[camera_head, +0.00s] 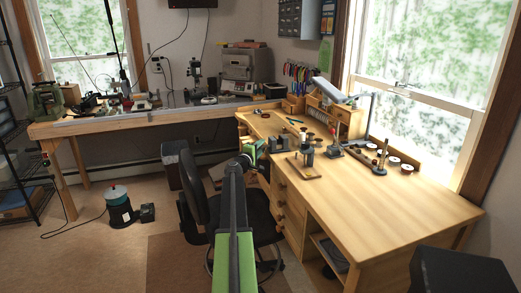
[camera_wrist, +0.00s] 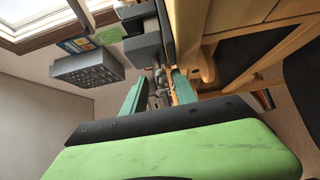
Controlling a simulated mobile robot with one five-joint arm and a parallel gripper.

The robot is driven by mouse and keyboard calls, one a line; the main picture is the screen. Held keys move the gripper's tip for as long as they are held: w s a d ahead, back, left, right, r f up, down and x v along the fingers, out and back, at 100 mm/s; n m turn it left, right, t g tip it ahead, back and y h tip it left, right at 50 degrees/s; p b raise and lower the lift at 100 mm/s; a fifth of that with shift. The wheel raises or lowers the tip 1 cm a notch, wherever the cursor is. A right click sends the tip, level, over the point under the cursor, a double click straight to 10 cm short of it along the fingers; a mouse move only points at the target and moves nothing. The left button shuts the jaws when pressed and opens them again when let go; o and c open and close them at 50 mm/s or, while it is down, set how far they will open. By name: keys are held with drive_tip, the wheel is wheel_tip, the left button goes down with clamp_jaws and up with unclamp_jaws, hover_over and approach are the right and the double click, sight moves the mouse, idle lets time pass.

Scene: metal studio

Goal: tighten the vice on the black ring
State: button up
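The vice (camera_head: 279,144) is a small dark grey block at the left edge of the wooden workbench, just beyond my gripper. It also shows in the wrist view as a grey metal body (camera_wrist: 145,47) with thin metal and orange parts below it. My gripper (camera_head: 254,152) has two green fingers, which also show in the wrist view (camera_wrist: 158,88). They stand apart, on either side of the vice's narrow metal parts. I cannot tell whether they touch them. I cannot make out the black ring or whether the jaws grip it.
The workbench (camera_head: 400,205) carries small tools and a stand (camera_head: 307,165) right of the vice. A dark chair (camera_head: 200,190) stands left of my arm, close to the bench. A black box (camera_head: 460,270) is at front right. Floor at left is open around a canister (camera_head: 119,207).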

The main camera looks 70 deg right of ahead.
clamp_jaws()
drive_tip(key=shift+a, duration=0.35)
drive_tip(key=shift+d, duration=0.35)
drive_tip(key=shift+f+b, duration=0.15)
drive_tip(key=shift+b, duration=0.55)
drive_tip(key=shift+m+h+b, duration=0.3)
drive_tip(key=shift+m+b, duration=0.1)
drive_tip(key=m+g+h+b, duration=0.1)
drive_tip(key=m+h+b, duration=0.1)
drive_tip(key=b, duration=0.3)
drive_tip(key=shift+d+f+m, duration=0.1)
drive_tip(key=shift+m, duration=0.4)
drive_tip(key=shift+m+g+h+b, duration=0.8)
drive_tip(key=shift+m+h+b, duration=0.1)
drive_tip(key=shift+m+b, duration=0.35)
